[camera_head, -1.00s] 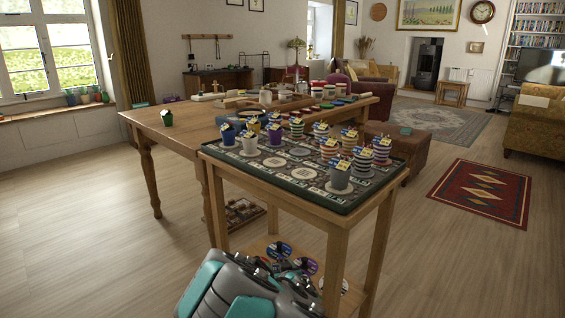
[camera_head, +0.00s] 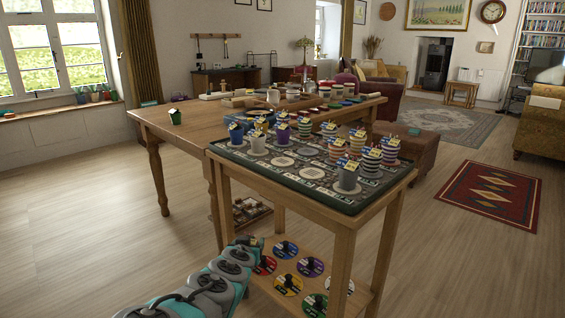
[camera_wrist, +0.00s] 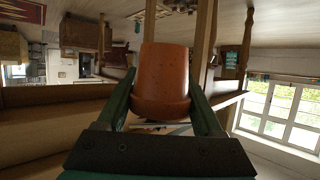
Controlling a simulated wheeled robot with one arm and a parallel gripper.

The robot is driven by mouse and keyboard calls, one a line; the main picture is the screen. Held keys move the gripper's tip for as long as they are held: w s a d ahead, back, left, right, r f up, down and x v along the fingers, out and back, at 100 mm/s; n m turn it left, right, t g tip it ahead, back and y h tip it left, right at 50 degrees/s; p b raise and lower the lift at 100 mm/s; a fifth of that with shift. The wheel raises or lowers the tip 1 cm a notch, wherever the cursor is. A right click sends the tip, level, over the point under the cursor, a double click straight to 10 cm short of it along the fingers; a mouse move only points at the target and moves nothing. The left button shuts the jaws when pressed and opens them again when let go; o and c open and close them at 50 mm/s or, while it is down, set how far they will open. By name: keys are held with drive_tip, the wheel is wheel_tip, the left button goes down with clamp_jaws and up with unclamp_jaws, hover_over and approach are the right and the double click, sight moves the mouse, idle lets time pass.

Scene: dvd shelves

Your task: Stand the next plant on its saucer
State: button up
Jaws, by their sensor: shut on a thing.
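My gripper (camera_wrist: 162,88) is shut on a terracotta-orange plant pot (camera_wrist: 165,72), one green finger on each side of it. The plant in the pot is not visible. The gripper and held pot do not show in the head view, where only part of my arm is seen at the bottom.
The cart's lower shelf holds several coloured discs with black knobs (camera_head: 287,284). A brown ottoman (camera_head: 416,148) stands right of the cart. Floor (camera_head: 90,220) at left is clear.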

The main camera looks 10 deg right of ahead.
drive_tip(key=s+a+r+m+g+h, duration=0.1)
drive_tip(key=s+a+r+m+h, duration=0.1)
drive_tip(key=a+r, duration=0.9)
drive_tip(key=s+a+r+m+g+h, duration=0.2)
drive_tip(key=a+r+m+h, duration=0.2)
drive_tip(key=a+r, duration=0.8)
wheel_tip(320, 180, up, 3)
drive_tip(key=shift+f, duration=0.1)
drive_tip(key=shift+a+g, duration=0.1)
drive_tip(key=shift+g, duration=0.2)
